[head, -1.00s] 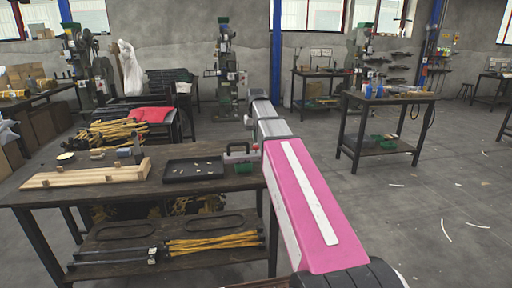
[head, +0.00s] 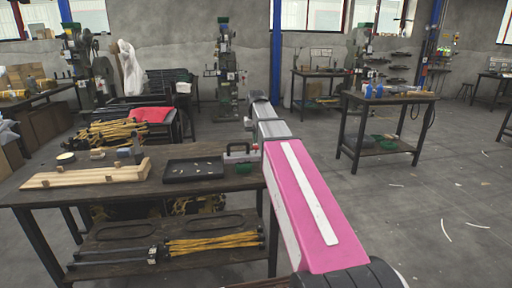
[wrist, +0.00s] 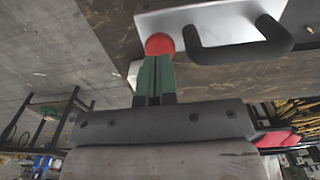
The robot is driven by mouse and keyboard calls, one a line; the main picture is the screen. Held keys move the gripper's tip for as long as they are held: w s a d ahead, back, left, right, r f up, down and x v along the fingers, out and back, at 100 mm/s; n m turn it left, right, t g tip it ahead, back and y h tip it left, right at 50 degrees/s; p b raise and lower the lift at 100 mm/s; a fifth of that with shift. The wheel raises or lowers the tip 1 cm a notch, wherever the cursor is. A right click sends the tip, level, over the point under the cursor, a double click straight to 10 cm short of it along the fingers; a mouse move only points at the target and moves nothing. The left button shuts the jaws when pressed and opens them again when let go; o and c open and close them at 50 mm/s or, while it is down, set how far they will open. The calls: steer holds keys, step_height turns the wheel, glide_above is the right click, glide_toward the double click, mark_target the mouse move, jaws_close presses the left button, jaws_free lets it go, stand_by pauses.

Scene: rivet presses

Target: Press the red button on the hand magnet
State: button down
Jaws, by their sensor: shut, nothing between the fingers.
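The hand magnet (head: 238,158) lies on the near workbench, at its right end beside my pink arm. In the wrist view the hand magnet (wrist: 205,22) is a pale grey block with a black bow handle (wrist: 240,48). Its round red button (wrist: 159,43) is on the end nearest my fingers. My gripper (wrist: 154,60) is shut and empty, with two green fingers side by side. The fingertips are right at the red button and overlap its lower edge in the picture; I cannot tell whether they touch it. My fingers cannot be made out in the head view.
A black tray (head: 194,168) with small parts lies left of the magnet on the workbench (head: 150,195). A wooden piece (head: 85,176) lies further left. Open floor (head: 440,200) is on the right.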

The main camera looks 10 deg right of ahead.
mark_target(256, 146)
steer(key=shift+f, duration=1.25)
steer(key=shift+r, duration=3.55)
